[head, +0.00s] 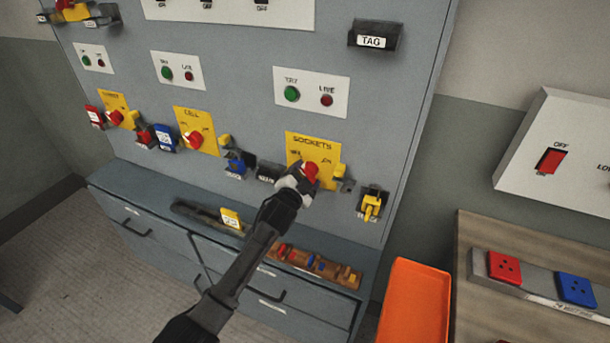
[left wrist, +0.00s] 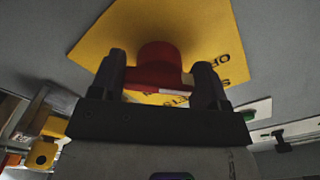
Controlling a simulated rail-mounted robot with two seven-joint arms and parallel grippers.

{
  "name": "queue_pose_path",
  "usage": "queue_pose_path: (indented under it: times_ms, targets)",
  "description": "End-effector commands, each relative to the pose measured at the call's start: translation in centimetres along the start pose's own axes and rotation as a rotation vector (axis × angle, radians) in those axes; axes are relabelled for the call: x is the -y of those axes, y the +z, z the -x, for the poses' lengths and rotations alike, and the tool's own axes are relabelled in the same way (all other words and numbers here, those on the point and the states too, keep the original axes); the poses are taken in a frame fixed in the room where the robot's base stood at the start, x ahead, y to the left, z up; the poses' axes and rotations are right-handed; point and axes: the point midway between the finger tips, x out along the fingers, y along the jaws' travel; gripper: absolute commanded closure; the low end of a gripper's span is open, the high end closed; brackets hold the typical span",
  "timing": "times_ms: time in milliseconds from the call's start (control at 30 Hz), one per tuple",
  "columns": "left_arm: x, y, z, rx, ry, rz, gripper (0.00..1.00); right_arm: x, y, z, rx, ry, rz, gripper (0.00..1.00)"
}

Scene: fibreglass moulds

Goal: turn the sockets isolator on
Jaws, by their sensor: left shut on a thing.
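The sockets isolator is a red rotary knob (head: 311,170) on a yellow plate (head: 312,145) marked SOCKETS, on the grey panel. My left gripper (head: 298,180) reaches up to it from below and is shut on the red knob. In the left wrist view the red knob (left wrist: 160,66) sits between the two dark fingers (left wrist: 160,82), with the yellow plate (left wrist: 205,30) behind it. The knob's exact pointer position is hidden by the gripper. My right gripper is not in view.
Green and red TRY and LIVE lamps (head: 310,92) sit above the plate. A yellow padlock (head: 371,206) hangs at its right. Below are a grey drawer cabinet (head: 140,205), a wooden strip with coloured items (head: 313,264) and an orange tray (head: 414,300). Red and blue sockets (head: 504,267) lie right.

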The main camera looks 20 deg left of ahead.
Motion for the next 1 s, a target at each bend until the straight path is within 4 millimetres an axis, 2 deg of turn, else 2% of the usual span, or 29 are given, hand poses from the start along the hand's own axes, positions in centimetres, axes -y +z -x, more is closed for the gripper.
queue_pose_path:
  times_ms: [400,1000]
  targets:
    - [0.5,-0.2,0.0,0.003,0.002,-0.33,0.55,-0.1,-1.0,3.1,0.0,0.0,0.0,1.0]
    - [0.7,-0.3,0.0,0.002,0.001,-0.903,0.55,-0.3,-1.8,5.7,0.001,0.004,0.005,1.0]
